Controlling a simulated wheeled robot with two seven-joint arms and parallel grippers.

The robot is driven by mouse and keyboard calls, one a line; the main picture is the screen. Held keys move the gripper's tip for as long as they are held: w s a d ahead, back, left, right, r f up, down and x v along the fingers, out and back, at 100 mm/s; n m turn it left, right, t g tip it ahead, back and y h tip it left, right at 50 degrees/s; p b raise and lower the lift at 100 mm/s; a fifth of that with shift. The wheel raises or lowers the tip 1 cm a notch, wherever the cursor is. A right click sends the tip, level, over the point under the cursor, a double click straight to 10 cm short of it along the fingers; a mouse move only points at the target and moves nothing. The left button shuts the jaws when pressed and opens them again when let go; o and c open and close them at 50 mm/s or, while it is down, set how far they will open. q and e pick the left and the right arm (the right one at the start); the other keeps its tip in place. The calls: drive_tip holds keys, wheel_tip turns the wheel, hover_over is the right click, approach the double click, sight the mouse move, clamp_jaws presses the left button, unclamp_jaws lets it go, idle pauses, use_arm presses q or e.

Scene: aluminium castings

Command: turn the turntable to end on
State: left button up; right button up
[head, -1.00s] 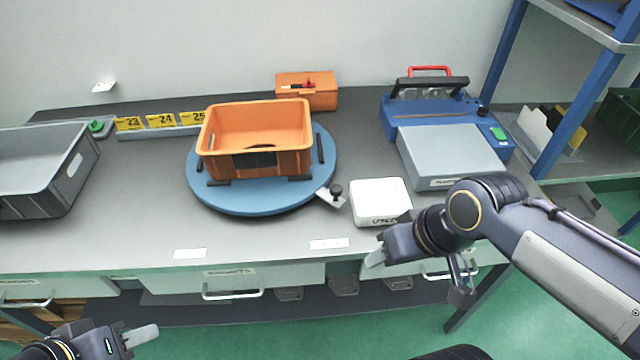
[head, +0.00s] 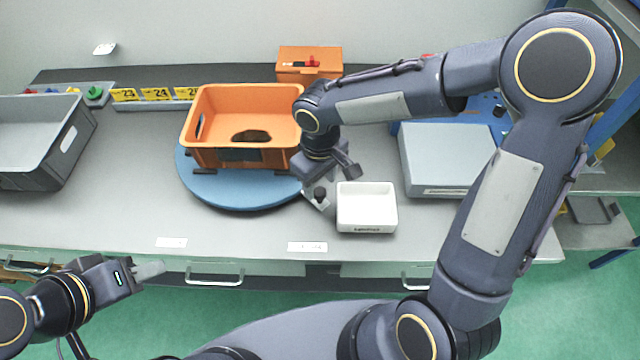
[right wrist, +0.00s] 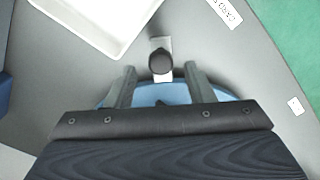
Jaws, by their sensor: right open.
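The blue round turntable (head: 235,195) lies on the bench with an orange crate (head: 200,150) standing on it. A metal tab with a black knob (head: 320,193) sticks out at its front right edge. My right gripper (head: 328,176) is over the turntable's right edge, pointing down, close to the knob. In the right wrist view the open fingers (right wrist: 159,72) show, with the knob (right wrist: 160,62) near their tips, not gripped. My left gripper (head: 150,270) hangs in front of the bench at lower left, apart from everything; its finger gap cannot be made out.
A white open tray (head: 366,228) stands just right of the knob. A grey bin (head: 35,170) is at the left. A grey-topped blue machine (head: 445,160) stands to the right, partly behind my right arm. An orange box (head: 308,70) is at the back.

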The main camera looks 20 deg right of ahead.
drive_tip(key=shift+f, duration=1.15)
clamp_jaws()
